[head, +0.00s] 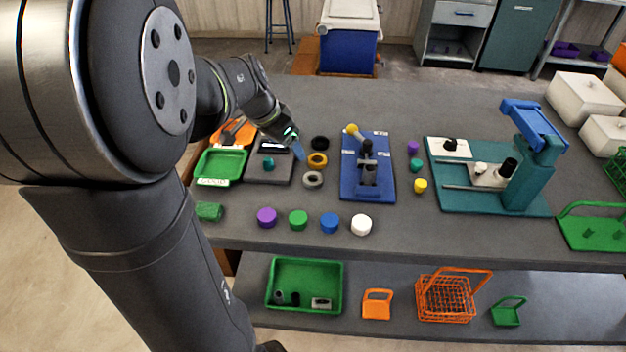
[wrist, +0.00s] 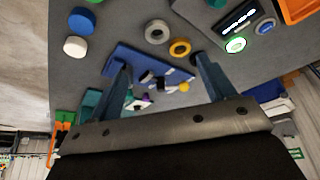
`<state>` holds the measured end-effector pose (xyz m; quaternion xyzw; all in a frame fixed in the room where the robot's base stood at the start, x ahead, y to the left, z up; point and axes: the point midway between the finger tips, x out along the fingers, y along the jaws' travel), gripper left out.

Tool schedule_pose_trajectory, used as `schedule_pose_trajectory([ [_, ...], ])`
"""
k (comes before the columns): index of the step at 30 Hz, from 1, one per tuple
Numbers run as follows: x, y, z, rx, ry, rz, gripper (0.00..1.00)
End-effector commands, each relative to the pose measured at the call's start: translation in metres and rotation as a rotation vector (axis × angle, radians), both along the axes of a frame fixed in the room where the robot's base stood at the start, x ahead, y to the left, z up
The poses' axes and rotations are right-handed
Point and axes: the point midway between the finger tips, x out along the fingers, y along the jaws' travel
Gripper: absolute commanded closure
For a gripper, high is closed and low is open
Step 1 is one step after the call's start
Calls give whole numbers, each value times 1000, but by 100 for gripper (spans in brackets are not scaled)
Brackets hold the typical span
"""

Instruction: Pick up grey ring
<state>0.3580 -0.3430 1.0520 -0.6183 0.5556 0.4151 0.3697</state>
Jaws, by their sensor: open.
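The grey ring (head: 313,179) lies flat on the grey table, in front of a yellow ring (head: 317,160) and a black ring (head: 320,143) in the head view. In the wrist view the grey ring (wrist: 157,31) shows at the top, beyond the fingertips, with the yellow ring (wrist: 180,47) beside it. My gripper (head: 298,150) is above the table, behind and left of the grey ring in the head view. In the wrist view its two fingers (wrist: 162,62) are apart with nothing held between them.
A blue fixture (head: 352,190) stands right of the rings. A dark device (head: 268,172) and green tray (head: 220,166) are to the left. Purple, green, blue and white discs (head: 361,225) line the front. A teal press (head: 520,190) stands farther right.

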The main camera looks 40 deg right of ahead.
Motion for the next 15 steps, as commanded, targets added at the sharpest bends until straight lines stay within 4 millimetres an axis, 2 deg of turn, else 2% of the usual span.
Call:
schedule_pose_trajectory([
  [5,-3,-8,-22,2,-3,-11,25],
  [15,0,-35,-85,2,-1,-8,25],
])
